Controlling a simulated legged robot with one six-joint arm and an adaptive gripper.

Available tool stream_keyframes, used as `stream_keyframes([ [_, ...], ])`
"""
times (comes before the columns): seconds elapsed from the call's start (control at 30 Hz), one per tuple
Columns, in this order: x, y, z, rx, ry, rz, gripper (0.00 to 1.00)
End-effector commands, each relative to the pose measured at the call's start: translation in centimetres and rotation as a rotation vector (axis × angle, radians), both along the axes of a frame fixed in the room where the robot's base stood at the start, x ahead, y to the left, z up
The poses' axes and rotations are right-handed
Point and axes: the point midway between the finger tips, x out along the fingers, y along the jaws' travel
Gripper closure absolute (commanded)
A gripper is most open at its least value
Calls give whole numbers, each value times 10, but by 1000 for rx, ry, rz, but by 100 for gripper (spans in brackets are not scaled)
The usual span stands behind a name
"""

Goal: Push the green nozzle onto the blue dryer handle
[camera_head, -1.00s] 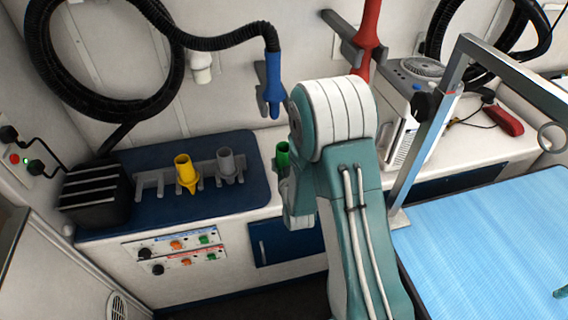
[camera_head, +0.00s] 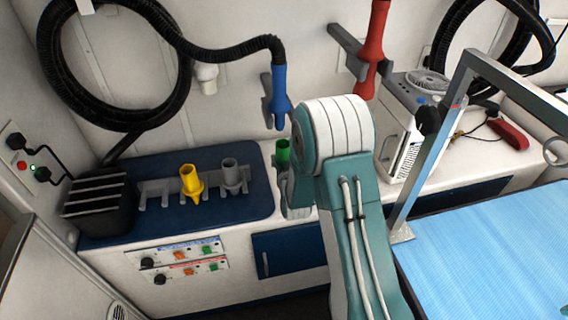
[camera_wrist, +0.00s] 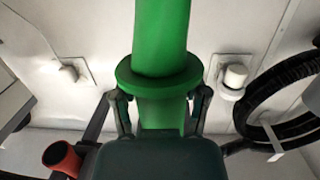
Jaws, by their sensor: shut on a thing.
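The green nozzle (camera_wrist: 160,75) stands upright between the fingers of my gripper (camera_wrist: 160,105), which is shut on it below its wide collar. In the head view the nozzle (camera_head: 283,151) shows just left of my arm, and the gripper is mostly hidden behind the arm. The blue dryer handle (camera_head: 280,97) hangs on a wall bracket at the end of a black hose, pointing down. In the head view the nozzle's top appears below the handle's lower end, with a gap between them. The blue handle is not visible in the wrist view.
A yellow nozzle (camera_head: 191,182) and a grey nozzle (camera_head: 232,174) stand in a rack (camera_head: 155,194) on the counter. A red dryer handle (camera_head: 373,50) hangs to the right, above a white machine (camera_head: 402,125). A blue-topped table (camera_head: 490,250) is at right.

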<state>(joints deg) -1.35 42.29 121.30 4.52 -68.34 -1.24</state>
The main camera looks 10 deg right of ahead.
Motion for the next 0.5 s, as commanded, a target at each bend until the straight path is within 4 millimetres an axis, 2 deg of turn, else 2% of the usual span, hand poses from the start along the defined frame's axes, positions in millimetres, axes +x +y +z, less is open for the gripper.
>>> stream_keyframes([
  [0.5, 35, 0, -1, 0, 0, 0, 98],
])
